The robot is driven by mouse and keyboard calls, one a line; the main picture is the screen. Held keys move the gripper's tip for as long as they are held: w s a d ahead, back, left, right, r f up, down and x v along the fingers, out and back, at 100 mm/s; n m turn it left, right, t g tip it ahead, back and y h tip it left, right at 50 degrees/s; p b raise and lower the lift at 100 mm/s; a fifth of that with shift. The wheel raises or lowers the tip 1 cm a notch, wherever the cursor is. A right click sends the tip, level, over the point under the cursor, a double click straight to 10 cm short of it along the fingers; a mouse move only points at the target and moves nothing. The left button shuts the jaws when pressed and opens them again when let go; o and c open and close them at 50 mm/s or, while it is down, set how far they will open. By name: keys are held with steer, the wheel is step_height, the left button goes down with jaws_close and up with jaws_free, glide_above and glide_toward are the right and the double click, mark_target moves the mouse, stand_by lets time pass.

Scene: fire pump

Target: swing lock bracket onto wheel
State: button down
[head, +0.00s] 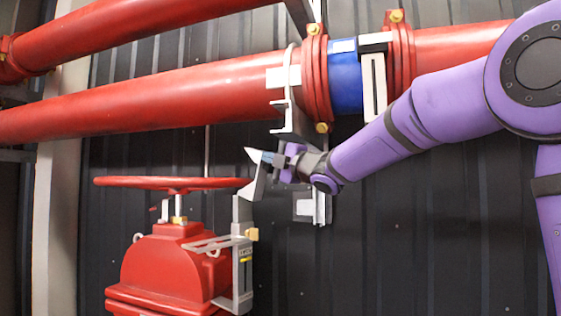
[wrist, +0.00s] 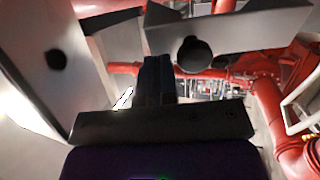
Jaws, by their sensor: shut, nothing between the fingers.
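The red wheel (head: 170,183) lies flat above the red valve body (head: 165,265). The grey lock bracket (head: 242,245) stands on the valve's right side. Its upper light-grey plate (head: 257,186) rises tilted beside the wheel's right rim. My gripper (head: 264,157) is shut and empty, with its fingertips at the upper end of this plate. I cannot tell whether they touch. In the wrist view, the shut fingers (wrist: 158,78) sit between large grey plate surfaces, one with a dark hole. These look like the bracket close up, and they hide much of the wheel.
A red pipe (head: 170,95) with a blue section (head: 345,82) and flanges runs above my gripper. A grey pipe support (head: 290,110) hangs close over it. The dark ribbed wall (head: 400,230) is behind.

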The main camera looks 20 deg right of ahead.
steer(key=shift+w+a+r, duration=0.1)
steer(key=shift+w+a, duration=0.05)
steer(key=shift+w+a+r, duration=0.45)
steer(key=shift+w+r, duration=0.15)
steer(key=shift+r, duration=0.05)
steer(key=shift+w+a+r, duration=0.4)
steer(key=shift+w+r, duration=0.2)
steer(key=shift+r, duration=0.05)
steer(key=shift+s+d, duration=0.1)
steer(key=v, duration=1)
steer(key=shift+s+d, duration=0.15)
steer(key=shift+s, duration=0.1)
steer(key=shift+d+f, duration=0.1)
steer(key=shift+f, duration=0.05)
